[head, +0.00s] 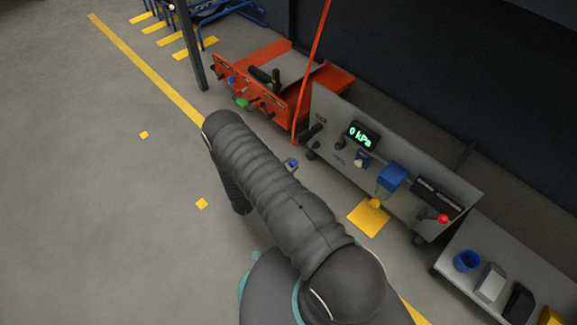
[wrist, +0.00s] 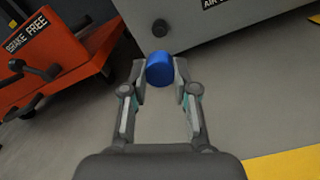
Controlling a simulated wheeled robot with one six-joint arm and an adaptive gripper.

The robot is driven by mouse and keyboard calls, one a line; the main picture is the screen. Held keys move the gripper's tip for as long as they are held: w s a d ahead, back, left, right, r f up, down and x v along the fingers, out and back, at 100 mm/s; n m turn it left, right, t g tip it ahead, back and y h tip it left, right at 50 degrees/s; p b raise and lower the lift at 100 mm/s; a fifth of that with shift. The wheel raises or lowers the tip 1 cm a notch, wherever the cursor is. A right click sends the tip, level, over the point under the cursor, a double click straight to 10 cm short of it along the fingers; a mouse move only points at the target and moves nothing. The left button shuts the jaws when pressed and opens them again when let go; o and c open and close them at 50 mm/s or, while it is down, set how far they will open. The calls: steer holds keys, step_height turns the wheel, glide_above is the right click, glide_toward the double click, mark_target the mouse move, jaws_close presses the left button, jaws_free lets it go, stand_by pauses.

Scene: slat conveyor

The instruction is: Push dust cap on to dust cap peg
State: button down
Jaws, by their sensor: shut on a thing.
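The dust cap is a short blue cylinder (wrist: 160,68). My gripper (wrist: 160,72) is shut on it, with a finger at each side. A dark round peg (wrist: 161,28) stands out from the grey panel just beyond the cap in the wrist view. The cap appears apart from it and a little below it in that picture. I take this as the dust cap peg, but no label names it. In the head view a small blue piece (head: 292,162) shows beside my arm, near the grey console; my fingers are mostly hidden there.
The grey console (head: 330,112) has a display reading 0 kPa (head: 361,135), a blue box (head: 391,178) and a red knob (head: 442,218). An orange unit (head: 290,95) stands to its left. A bench with a blue cup (head: 466,261) is at right. Open floor lies left.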

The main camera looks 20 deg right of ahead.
glide_toward(313, 148)
steer(key=shift+x, duration=1.1)
steer(key=shift+b+x, duration=0.5)
steer(key=shift+x, duration=1.05)
steer(key=shift+b+x, duration=0.3)
steer(key=shift+x, duration=0.5)
steer(key=c, duration=0.8)
jaws_free()
steer(key=shift+w, duration=0.1)
steer(key=v, duration=1.2)
